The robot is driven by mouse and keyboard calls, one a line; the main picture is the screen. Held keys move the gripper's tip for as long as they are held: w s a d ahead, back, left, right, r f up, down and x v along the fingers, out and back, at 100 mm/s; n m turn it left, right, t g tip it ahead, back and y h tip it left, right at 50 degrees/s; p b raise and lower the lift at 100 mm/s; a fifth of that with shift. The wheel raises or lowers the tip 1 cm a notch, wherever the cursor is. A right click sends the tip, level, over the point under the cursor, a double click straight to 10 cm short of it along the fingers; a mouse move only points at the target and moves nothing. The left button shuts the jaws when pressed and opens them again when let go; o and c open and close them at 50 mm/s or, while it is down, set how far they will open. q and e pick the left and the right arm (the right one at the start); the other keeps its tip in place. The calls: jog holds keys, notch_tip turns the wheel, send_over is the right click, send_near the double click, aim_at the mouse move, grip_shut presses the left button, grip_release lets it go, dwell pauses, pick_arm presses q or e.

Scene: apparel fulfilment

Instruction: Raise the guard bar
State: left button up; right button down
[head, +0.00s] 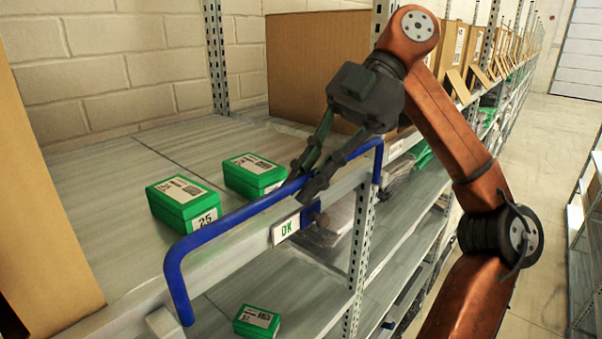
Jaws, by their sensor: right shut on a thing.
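The guard bar (230,221) is a blue bent tube along the front edge of the shelf. It runs from the lower left to the upper right, with a bent-down leg at each end. My right gripper (310,184) comes down from above and is shut on the bar right of its middle, with dark fingers on either side. The part of the bar between the fingers is partly hidden. My left gripper is not in view.
Two green boxes (184,203) (254,176) stand on the shelf board (110,215) behind the bar. A white tag marked DK (286,228) is on the shelf front. A third green box (257,322) sits below. Large cardboard boxes (318,60) (40,210) stand at the back and left.

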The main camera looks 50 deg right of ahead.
jog(key=shift+r, duration=0.1)
dwell(0.3)
jog(key=c, duration=2)
grip_release()
jog(key=shift+o, duration=0.2)
